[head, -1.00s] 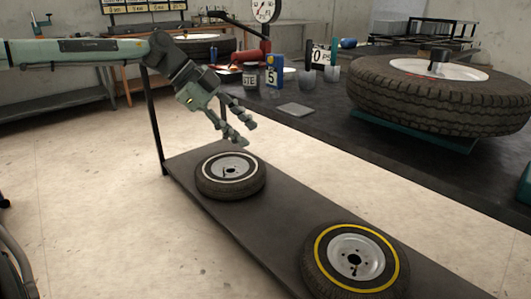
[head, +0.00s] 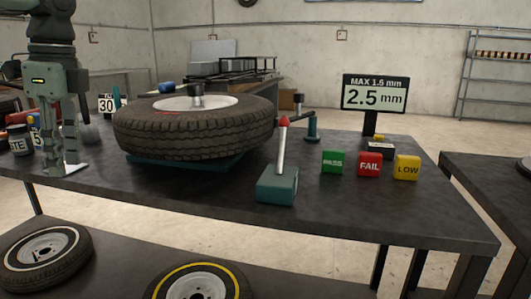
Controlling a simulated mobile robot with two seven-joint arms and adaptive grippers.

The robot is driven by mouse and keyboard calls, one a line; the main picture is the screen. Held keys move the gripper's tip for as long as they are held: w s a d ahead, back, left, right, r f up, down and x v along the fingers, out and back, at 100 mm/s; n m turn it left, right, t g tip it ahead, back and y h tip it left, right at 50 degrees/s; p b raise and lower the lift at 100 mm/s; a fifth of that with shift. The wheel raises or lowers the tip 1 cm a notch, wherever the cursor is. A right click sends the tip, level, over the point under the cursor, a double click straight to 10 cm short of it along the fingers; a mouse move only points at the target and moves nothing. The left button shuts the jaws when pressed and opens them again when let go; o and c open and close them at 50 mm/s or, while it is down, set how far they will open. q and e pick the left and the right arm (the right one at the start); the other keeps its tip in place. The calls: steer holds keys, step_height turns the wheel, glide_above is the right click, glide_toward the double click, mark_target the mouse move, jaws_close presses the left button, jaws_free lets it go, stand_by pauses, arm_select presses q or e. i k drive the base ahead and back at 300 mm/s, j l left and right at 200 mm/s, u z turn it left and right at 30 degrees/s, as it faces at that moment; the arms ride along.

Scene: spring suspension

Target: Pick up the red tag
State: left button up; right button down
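The red tag (head: 369,165) is a small red block marked FAIL. It stands on the dark table, right of centre, between a green block (head: 333,161) and a yellow block marked LOW (head: 407,167). My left gripper (head: 62,170) points down at the far left of the view. Its two fingers look apart with nothing seen between them. It is far to the left of the red tag, with the big tyre between them. My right gripper is not in view.
A large tyre (head: 195,133) rests on a teal base on the table (head: 350,210). A teal block with a red-tipped post (head: 278,183) stands left of the tags. A display reading 2.5 mm (head: 375,94) stands behind them. The table front is clear.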

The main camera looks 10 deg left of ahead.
mark_target(369, 164)
steer(key=i+l+z, duration=0.2)
steer(key=l, duration=0.2)
steer(key=i+l+z, duration=0.2)
steer(key=l, duration=0.2)
steer(key=l+z, duration=0.2)
steer(key=l, duration=0.15)
steer(key=i+l+z, duration=0.2)
steer(key=i+l, duration=0.05)
steer(key=l, duration=0.1)
